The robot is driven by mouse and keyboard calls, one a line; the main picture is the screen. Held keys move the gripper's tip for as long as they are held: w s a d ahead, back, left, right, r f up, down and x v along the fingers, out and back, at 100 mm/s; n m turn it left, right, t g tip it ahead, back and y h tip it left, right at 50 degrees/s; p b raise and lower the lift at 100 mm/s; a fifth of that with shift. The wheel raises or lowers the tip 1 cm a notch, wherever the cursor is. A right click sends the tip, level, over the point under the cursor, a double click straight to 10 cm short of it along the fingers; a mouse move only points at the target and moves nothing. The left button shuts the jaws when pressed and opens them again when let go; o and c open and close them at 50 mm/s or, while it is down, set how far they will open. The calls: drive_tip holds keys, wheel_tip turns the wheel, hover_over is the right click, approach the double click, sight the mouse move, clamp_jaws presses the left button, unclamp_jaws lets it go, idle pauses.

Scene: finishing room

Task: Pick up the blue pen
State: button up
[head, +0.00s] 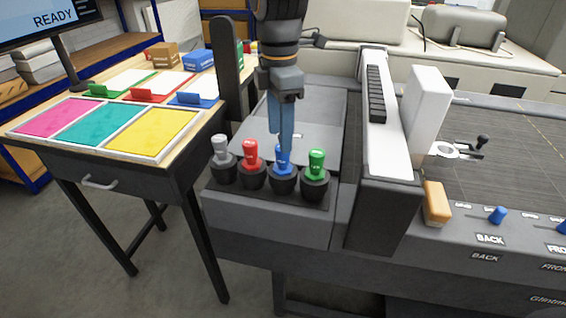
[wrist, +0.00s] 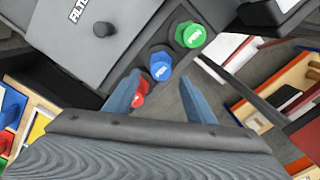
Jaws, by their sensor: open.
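The blue pen (head: 283,157) stands upright in a black round holder, third from the left in a row on the grey machine ledge. Its blue top marked PEN (wrist: 160,66) also shows in the wrist view. My gripper (head: 281,140) points down right over the blue pen, with its blue-grey fingers partly hiding it. In the wrist view my gripper (wrist: 160,81) is open and empty, and the blue pen top lies just beyond the gap between the fingertips. I cannot tell whether a finger touches it.
A red pen (head: 251,153) and a green pen (head: 317,162) stand close on either side, with a grey pen (head: 220,149) at the far left. A tall white and black machine block (head: 385,120) rises to the right. A wooden-topped table (head: 200,96) stands left.

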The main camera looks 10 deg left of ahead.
drive_tip(key=p, duration=0.2)
hover_over(283, 169)
drive_tip(key=w, duration=0.1)
drive_tip(key=shift+a+f, duration=0.2)
drive_tip(key=shift+f, duration=2.35)
drive_tip(key=c, duration=1.2)
drive_tip(key=shift+o, duration=0.2)
